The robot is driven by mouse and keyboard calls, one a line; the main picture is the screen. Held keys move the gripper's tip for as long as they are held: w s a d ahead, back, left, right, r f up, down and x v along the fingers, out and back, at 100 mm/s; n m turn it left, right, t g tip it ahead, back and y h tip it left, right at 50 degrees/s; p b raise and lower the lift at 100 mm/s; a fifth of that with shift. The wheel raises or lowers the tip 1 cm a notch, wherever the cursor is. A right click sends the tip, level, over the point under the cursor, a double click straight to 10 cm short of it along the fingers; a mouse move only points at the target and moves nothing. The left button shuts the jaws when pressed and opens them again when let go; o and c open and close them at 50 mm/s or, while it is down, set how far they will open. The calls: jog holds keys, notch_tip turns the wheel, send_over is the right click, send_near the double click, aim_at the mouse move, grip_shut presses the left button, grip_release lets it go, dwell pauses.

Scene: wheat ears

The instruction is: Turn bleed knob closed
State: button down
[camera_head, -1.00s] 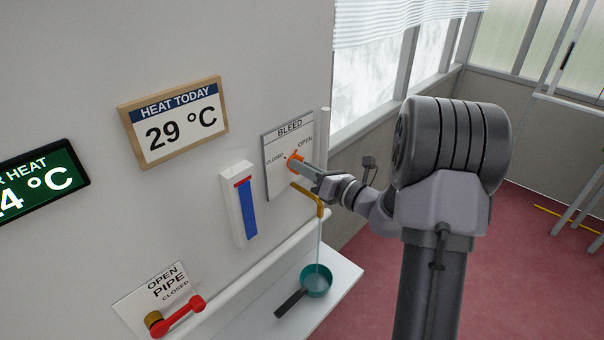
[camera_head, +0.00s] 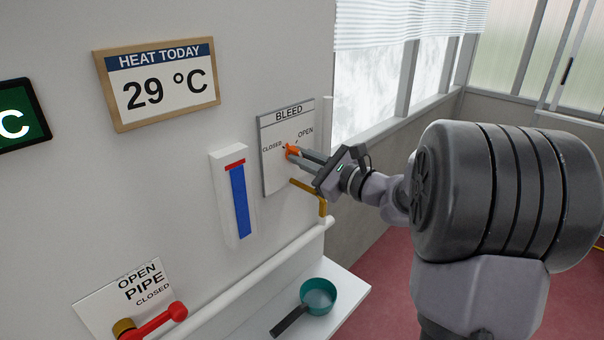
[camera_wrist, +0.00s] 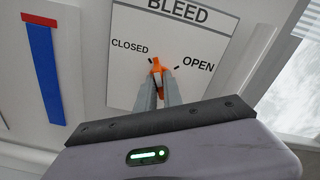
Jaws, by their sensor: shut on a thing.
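The orange bleed knob (camera_head: 291,150) sits on the white BLEED plate (camera_head: 275,180), below the words CLOSED and OPEN. My gripper (camera_head: 298,154) is shut on the knob, with a finger on each side of it. In the wrist view the knob (camera_wrist: 156,65) shows between my fingertips (camera_wrist: 159,76). Its upper tip lies close to the CLOSED mark and away from the OPEN mark; my fingers hide part of its lower body. The brass spout (camera_head: 322,204) below the plate shows no water stream.
A teal pan (camera_head: 334,304) with a dark handle stands on the white shelf (camera_head: 352,290) under the spout. A blue-and-red gauge (camera_head: 238,200) is left of the plate. A red pipe lever (camera_head: 155,322) is at lower left. A white pipe (camera_head: 265,262) runs along the wall.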

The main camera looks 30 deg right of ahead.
jog(key=n+b, duration=0.3)
jog(key=b, duration=0.1)
jog(key=shift+f+n, duration=0.1)
jog(key=shift+n, duration=0.2)
jog(key=shift+b, duration=0.35)
jog(key=c, duration=1.5)
grip_release()
jog(key=p+v, duration=0.1)
jog(key=v, duration=1.6)
jog(key=shift+s+p, duration=0.2)
jog(key=shift+p, duration=0.15)
